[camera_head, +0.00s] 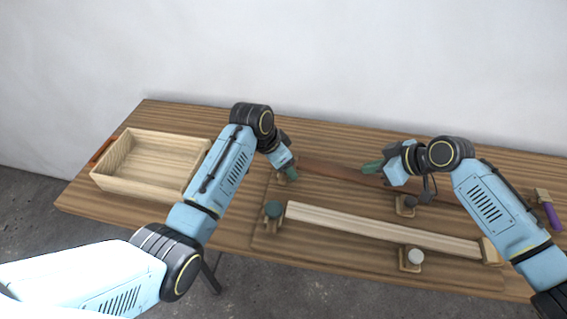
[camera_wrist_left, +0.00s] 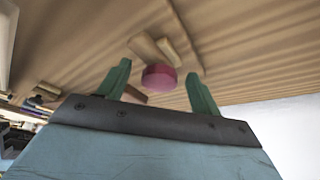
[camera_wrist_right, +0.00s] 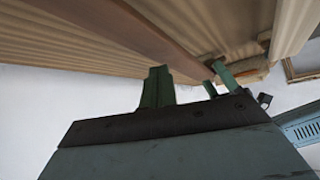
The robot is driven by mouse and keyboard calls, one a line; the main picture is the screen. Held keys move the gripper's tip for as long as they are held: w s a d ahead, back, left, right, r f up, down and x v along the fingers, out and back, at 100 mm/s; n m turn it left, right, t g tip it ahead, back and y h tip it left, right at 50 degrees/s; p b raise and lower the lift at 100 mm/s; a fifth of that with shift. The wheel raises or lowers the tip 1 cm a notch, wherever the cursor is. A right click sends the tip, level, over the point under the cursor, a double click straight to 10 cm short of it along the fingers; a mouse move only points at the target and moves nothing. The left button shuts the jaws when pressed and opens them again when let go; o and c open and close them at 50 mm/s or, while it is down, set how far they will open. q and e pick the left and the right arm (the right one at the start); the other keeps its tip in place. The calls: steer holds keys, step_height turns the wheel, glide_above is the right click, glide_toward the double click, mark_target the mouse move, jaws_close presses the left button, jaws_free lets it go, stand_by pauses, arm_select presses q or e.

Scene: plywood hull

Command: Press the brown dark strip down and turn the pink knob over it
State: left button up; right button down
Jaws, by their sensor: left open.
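The brown dark strip (camera_head: 335,172) lies along the back of the work board and passes behind my right gripper. It also shows in the right wrist view (camera_wrist_right: 150,35). The pink knob (camera_wrist_left: 160,77) sits beside small wooden blocks, between and beyond the fingers of my left gripper (camera_wrist_left: 160,88); the fingers are open and do not visibly touch it. In the head view my left gripper (camera_head: 291,173) hides the knob near the strip's left end.
A pale strip (camera_head: 370,228) lies nearer the front, with a teal knob (camera_head: 273,209) and a white knob (camera_head: 416,256) by it. A dark knob (camera_head: 406,202) stands below my right gripper. An open wooden box (camera_head: 140,187) is left; a purple-handled tool (camera_head: 552,216) is right.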

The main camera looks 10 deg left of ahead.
arm_select(q)
steer(key=shift+w+d+f, duration=0.1)
steer(key=shift+d+f, duration=0.05)
steer(key=shift+f, duration=0.2)
steer(key=c, duration=0.9)
steer(key=shift+c, duration=0.2)
arm_select(e)
steer(key=shift+f, duration=0.2)
